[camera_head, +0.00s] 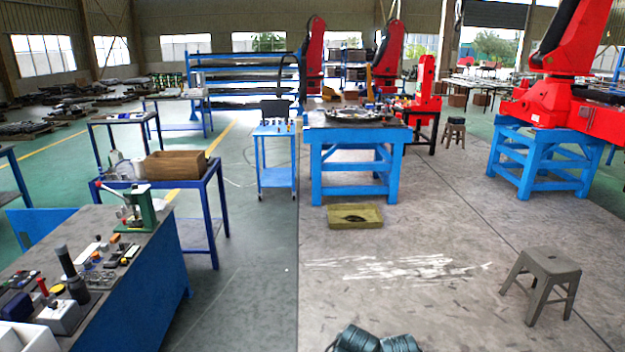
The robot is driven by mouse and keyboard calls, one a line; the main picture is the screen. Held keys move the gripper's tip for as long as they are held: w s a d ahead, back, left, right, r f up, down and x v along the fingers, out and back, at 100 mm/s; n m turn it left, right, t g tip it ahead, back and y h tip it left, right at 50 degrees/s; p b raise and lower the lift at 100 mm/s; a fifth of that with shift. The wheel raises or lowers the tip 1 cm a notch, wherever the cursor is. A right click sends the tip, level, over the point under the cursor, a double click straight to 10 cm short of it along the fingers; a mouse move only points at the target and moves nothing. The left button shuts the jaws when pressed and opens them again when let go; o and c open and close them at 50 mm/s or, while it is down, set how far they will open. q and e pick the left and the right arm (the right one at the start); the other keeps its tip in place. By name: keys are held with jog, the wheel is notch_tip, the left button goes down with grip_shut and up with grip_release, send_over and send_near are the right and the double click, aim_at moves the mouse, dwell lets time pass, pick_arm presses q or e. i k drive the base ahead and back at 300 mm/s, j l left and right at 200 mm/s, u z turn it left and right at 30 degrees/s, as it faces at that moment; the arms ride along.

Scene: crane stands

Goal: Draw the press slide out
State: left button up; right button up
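The small green press (139,208) stands upright near the far end of the grey-topped workbench (165,243) at the left. Its pale lever reaches out to the left and ends in a red knob (98,184). Neither of my grippers shows in this view.
Bottles and small parts (75,275) crowd the bench left of and nearer than the press. A blue table with a wooden box (175,164) stands behind. Dark ribbed objects (375,341), unclear, lie at the bottom edge. Open floor lies right, with a grey stool (545,270).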

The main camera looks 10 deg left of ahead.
aim_at(138, 223)
jog(key=i+j+u, duration=0.15)
jog(key=i+u, duration=0.75)
jog(key=i, duration=0.15)
jog(key=i+l+u, duration=0.2)
jog(key=i+u, duration=0.3)
jog(key=i+j+u, duration=0.3)
jog(key=i, duration=0.25)
jog(key=i+u, duration=0.35)
jog(key=i, duration=0.25)
